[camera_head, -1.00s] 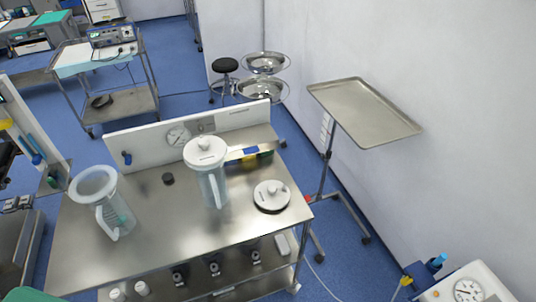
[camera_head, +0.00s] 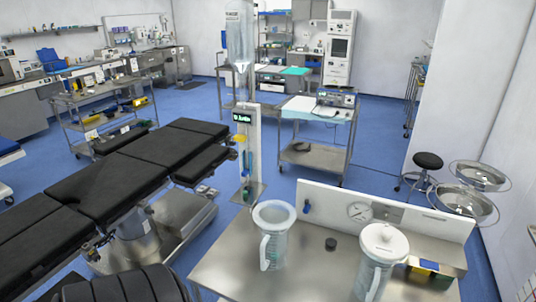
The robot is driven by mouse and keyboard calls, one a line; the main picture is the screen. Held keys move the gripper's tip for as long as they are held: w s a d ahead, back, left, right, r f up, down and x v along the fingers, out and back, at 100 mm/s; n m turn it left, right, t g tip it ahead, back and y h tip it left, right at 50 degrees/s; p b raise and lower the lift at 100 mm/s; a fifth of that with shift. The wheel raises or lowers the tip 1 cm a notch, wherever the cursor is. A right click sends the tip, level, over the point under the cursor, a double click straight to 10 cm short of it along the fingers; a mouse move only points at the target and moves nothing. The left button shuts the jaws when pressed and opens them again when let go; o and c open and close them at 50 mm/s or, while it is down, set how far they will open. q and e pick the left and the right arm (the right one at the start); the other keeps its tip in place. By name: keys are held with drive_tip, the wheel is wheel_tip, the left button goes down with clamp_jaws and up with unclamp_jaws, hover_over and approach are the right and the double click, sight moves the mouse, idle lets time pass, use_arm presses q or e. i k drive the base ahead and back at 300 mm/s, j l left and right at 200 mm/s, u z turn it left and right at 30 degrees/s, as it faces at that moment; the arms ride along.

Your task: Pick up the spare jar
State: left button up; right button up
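Two clear jars with handles stand upright on a steel cart top (camera_head: 225,262) at the bottom right of the head view. The left jar (camera_head: 273,240) has an open, wide rim and its handle faces the front left. The right jar (camera_head: 376,268) wears a white lid with a knob, and its base is cut off by the picture's lower edge. The frames do not tell which one is the spare. Neither of my grippers is in view.
A black padded operating table (camera_head: 120,175) fills the left. A stand with a clear cylinder (camera_head: 240,45) rises behind the cart. A small dark cap (camera_head: 331,244) lies between the jars. A black stool (camera_head: 428,162) and steel basins (camera_head: 476,178) stand at right.

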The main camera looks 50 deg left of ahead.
sight(274, 218)
drive_tip(key=u, duration=1.6)
